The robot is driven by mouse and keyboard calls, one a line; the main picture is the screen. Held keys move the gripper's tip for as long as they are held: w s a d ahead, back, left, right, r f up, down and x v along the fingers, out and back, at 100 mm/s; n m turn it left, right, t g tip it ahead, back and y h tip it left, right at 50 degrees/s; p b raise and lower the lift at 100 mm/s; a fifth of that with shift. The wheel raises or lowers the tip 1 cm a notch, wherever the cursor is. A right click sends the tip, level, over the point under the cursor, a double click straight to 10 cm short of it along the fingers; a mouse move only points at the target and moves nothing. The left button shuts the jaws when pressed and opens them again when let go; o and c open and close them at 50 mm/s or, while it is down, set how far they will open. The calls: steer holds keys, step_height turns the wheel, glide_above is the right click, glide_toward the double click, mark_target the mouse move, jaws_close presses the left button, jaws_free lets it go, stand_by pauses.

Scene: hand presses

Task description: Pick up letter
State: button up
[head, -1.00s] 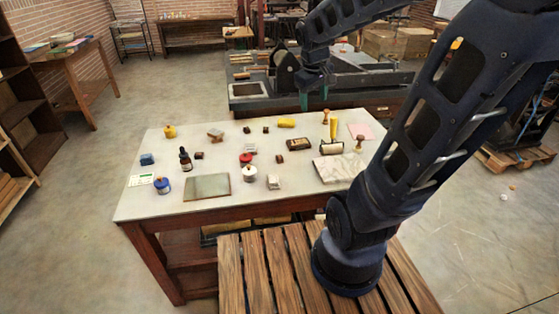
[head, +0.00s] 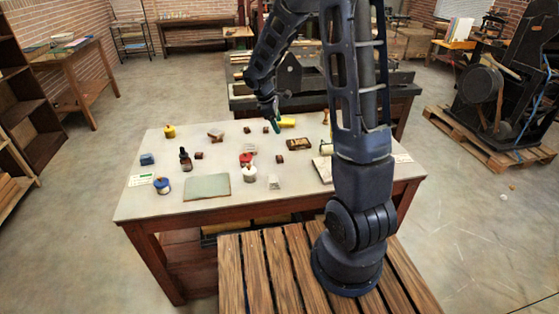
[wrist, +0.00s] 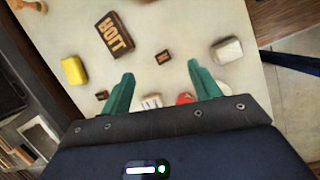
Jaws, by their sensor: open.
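Several small brown letter blocks lie on the white-topped table, including one (head: 280,158) near the middle and one (head: 266,130) farther back. In the wrist view, a dark letter block (wrist: 163,57) lies beyond and between the green fingertips, and a smaller-looking one (wrist: 102,95) lies left of the left finger. My gripper (head: 275,124) is above the back middle of the table, apart from the blocks. Its green fingers (wrist: 161,72) are spread with nothing between them. The marks on the blocks are too small to read.
A larger brown block with raised letters (wrist: 114,33), a yellow block (wrist: 74,70) and a white block (wrist: 227,50) lie around. My arm hides the table's right part.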

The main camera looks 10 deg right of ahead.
mark_target(279, 157)
steer(key=w+f+n, duration=0.1)
steer(key=f, duration=0.3)
steer(key=w+a+f+n, duration=0.1)
steer(key=f, duration=0.4)
steer(key=w+f+n, duration=0.1)
steer(key=f, duration=0.4)
steer(key=shift+w+a+h, duration=0.15)
steer(key=shift+a+h, duration=0.15)
steer(key=shift+a, duration=0.1)
steer(key=shift+s+d+x, duration=0.1)
steer(key=shift+s+x, duration=0.05)
steer(key=shift+x, duration=1.2)
steer(key=shift+s+d+x, duration=0.1)
steer(key=shift+s+x, duration=0.1)
steer(key=shift+x, duration=1.15)
steer(key=shift+r, duration=0.15)
steer(key=c, duration=1.1)
steer(key=shift+o, duration=0.2)
steer(key=shift+r, duration=0.1)
